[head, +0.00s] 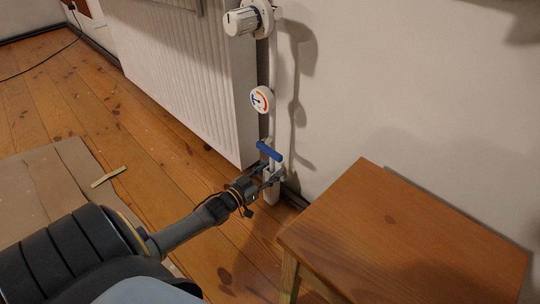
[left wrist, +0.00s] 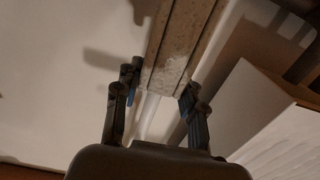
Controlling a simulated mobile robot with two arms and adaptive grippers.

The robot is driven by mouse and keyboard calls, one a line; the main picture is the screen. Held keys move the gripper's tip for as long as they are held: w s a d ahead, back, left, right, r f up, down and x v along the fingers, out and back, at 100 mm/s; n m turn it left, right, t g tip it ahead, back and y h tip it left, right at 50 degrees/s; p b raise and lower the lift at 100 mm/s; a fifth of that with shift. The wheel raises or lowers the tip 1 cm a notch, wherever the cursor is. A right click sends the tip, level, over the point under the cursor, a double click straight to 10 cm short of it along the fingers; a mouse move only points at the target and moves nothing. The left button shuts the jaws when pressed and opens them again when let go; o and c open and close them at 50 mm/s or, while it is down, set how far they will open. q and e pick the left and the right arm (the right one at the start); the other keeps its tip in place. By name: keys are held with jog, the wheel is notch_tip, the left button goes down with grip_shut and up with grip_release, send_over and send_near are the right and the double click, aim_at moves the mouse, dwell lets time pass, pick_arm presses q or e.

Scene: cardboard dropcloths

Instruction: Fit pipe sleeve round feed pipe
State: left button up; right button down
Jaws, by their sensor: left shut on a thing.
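The white feed pipe (head: 273,120) runs down the wall below the radiator valve. A pale pipe length (left wrist: 147,118) shows just past the sleeve's end. I cannot tell whether the sleeve is around the pipe or beside it. My right gripper is not in view.
A round gauge (head: 261,99) and white thermostat knob (head: 241,21) are higher. The white radiator (head: 190,70) is left, a wooden table (head: 400,235) close right. Cardboard (head: 45,190) lies on the floorboards.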

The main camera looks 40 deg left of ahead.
aim_at(267, 175)
pick_arm(q)
jog(key=shift+f, duration=0.3)
dwell(0.7)
jog(key=o, duration=1.4)
jog(key=shift+o, duration=0.2)
jog(key=shift+s, duration=0.3)
jog(key=shift+s+a+p, duration=0.15)
jog(key=shift+s+p, duration=0.7)
jog(key=shift+s, duration=0.4)
jog(key=shift+s+a+p, duration=0.15)
jog(key=shift+s+p, duration=0.55)
jog(key=shift+s, duration=0.75)
jog(key=shift+s+a+p, duration=0.1)
jog(key=shift+s+p, duration=0.6)
jog(key=shift+s, duration=0.75)
